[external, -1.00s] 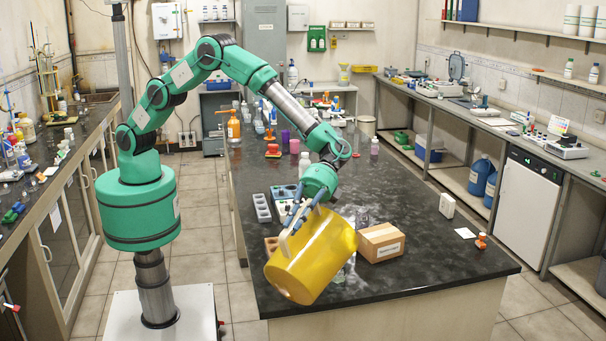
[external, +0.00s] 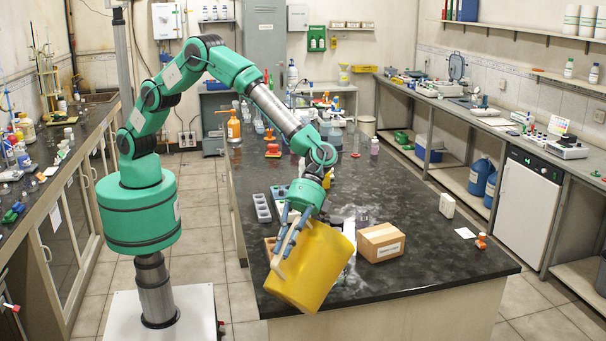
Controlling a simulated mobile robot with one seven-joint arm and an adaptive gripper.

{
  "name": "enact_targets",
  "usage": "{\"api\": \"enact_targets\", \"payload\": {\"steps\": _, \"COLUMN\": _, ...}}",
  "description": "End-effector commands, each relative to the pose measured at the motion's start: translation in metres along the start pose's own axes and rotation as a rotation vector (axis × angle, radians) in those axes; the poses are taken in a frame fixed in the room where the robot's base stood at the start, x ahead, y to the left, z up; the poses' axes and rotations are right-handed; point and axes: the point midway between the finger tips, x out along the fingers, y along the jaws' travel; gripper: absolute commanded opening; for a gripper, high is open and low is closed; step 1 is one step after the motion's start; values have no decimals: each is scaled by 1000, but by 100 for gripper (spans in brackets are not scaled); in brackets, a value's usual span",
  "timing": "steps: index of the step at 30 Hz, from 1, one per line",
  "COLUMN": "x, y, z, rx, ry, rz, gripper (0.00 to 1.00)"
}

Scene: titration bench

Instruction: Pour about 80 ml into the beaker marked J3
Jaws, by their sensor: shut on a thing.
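My gripper (external: 288,243) is shut on a large yellow container (external: 313,268) and holds it tilted over the front left part of the dark bench. I cannot see any liquid coming from it. A small, clear, slightly purple glass vessel (external: 362,218) stands just behind the container's right end, next to the cardboard box. I cannot read a J3 mark on any vessel. The container hides part of the bench top behind it.
The cardboard box (external: 381,243) stands close to the right of the container. A grey rack (external: 262,208) is behind on the left. A pink bottle (external: 374,146) and other bottles stand farther back.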

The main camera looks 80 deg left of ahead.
Motion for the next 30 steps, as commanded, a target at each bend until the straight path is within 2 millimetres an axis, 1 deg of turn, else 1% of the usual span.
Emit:
{"api": "enact_targets", "payload": {"steps": 1, "x": 1, "y": 2, "z": 0, "rx": 4, "ry": 2, "rz": -10, "gripper": 0}}
{"api": "enact_targets", "payload": {"steps": 7, "x": 8, "y": 3, "z": 1, "rx": 13, "ry": 9, "rz": -58, "gripper": 0}}
{"api": "enact_targets", "payload": {"steps": 23, "x": 12, "y": 4, "z": 2, "rx": 17, "ry": 12, "rz": -80, "gripper": 0}}
{"api": "enact_targets", "payload": {"steps": 30, "x": 23, "y": 5, "z": 4, "rx": 31, "ry": 19, "rz": -149, "gripper": 0}}
